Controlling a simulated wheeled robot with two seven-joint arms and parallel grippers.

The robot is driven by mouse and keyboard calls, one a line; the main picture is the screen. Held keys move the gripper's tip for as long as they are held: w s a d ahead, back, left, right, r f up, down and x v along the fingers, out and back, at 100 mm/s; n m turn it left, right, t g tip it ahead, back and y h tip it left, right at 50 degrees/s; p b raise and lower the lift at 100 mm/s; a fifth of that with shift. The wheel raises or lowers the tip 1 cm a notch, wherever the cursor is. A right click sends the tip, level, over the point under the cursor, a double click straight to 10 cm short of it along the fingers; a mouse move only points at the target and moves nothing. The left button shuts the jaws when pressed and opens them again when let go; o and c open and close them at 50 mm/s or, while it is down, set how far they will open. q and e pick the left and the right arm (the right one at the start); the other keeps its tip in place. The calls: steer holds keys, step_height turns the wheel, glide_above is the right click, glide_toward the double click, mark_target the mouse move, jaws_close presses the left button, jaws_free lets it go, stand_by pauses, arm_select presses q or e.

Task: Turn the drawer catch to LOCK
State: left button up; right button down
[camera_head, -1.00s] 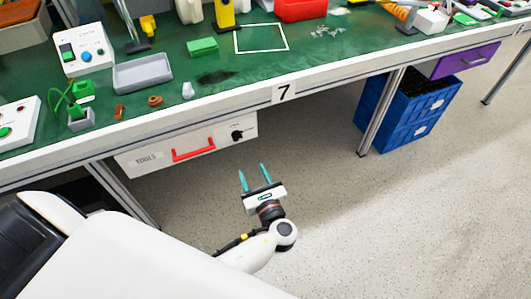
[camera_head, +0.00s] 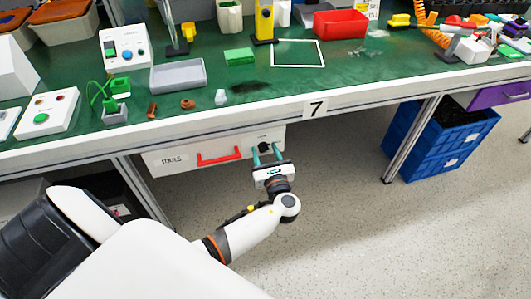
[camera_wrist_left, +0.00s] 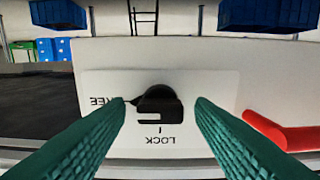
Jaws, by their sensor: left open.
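The white tool drawer (camera_head: 182,156) hangs under the bench, with a red handle (camera_head: 220,157) and a black rotary catch (camera_head: 264,148) to the handle's right. The word LOCK (camera_wrist_left: 161,140) shows upside down below the knob. My left gripper (camera_head: 265,151) is open in front of the catch. In the wrist view its teal fingers (camera_wrist_left: 162,104) stand either side of the knob, with gaps. My right gripper is out of view.
The green bench top (camera_head: 180,105) with its front edge lies above the drawer and carries boxes and tools. A bench leg (camera_head: 148,188) stands to the left. Blue crates (camera_head: 440,140) stand under the bench at right. The floor in front is clear.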

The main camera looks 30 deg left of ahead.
arm_select(q)
steer(key=shift+c, duration=0.6)
steer(key=c, duration=0.9)
